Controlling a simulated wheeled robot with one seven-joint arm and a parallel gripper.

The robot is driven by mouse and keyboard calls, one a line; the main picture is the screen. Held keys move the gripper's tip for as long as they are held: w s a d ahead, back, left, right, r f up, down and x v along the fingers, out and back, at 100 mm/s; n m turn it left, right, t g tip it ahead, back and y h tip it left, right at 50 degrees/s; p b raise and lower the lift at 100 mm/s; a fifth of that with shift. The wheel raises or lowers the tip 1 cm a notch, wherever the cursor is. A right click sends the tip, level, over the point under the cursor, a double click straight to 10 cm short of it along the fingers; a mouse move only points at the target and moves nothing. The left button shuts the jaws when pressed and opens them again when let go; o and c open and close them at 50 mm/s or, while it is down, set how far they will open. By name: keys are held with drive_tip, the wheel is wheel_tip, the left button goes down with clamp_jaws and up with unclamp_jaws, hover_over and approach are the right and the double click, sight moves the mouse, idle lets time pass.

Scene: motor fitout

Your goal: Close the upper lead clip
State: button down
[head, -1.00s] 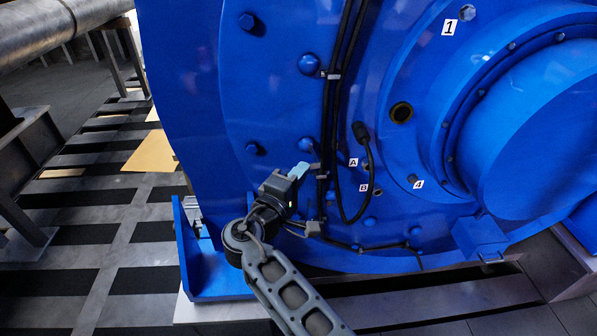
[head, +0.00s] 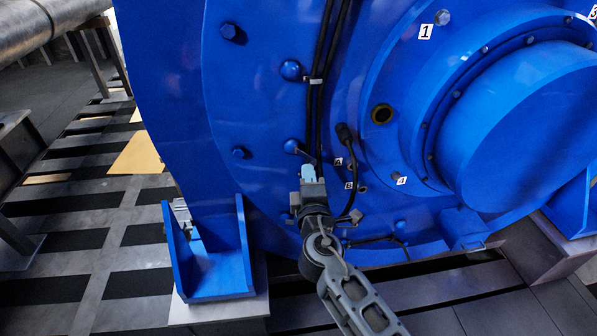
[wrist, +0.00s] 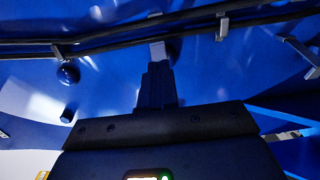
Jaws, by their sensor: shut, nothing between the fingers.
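Two black leads (head: 322,110) run down the blue motor face. The highest clip in the head view (head: 313,80) lies as a pale band across both leads. A lower clip (head: 305,152) shows a thin pale piece sticking out to the left of the leads, just above my fingertips. My gripper (head: 308,170) is shut and empty, pointing up along the leads. In the wrist view my dark shut fingers (wrist: 158,75) end just below a small grey clip piece (wrist: 158,48) at the lead; whether they touch is unclear. My gripper hides the leads below it.
Blue bolt heads (head: 291,70) stand out left of the leads. In the wrist view, other grey clips (wrist: 223,27) sit along the lead.

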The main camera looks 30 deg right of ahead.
sight(316, 162)
drive_tip(key=shift+d+n+t+y+p, duration=0.3)
drive_tip(key=shift+d+n+y+p, duration=0.35)
drive_tip(key=shift+y, duration=0.5)
drive_tip(key=shift+d+n+t+y+p, duration=0.35)
drive_tip(key=shift+d+n+y, duration=0.2)
drive_tip(key=shift+n+y, duration=0.45)
drive_tip(key=shift+d+r+n+y+p, duration=0.1)
drive_tip(key=shift+d+n+y+p, duration=0.45)
drive_tip(key=shift+y, duration=0.5)
drive_tip(key=shift+w, duration=0.1)
drive_tip(key=shift+w+d+p, duration=0.35)
drive_tip(key=shift+d+p, duration=0.15)
drive_tip(key=shift+d, duration=0.25)
drive_tip(key=shift+w+d+p, duration=0.3)
drive_tip(key=shift+d+p, duration=0.15)
drive_tip(key=shift+d, duration=0.3)
drive_tip(key=shift+w+d+p, duration=0.35)
drive_tip(key=shift+d+p, duration=0.15)
drive_tip(key=shift+d, duration=0.25)
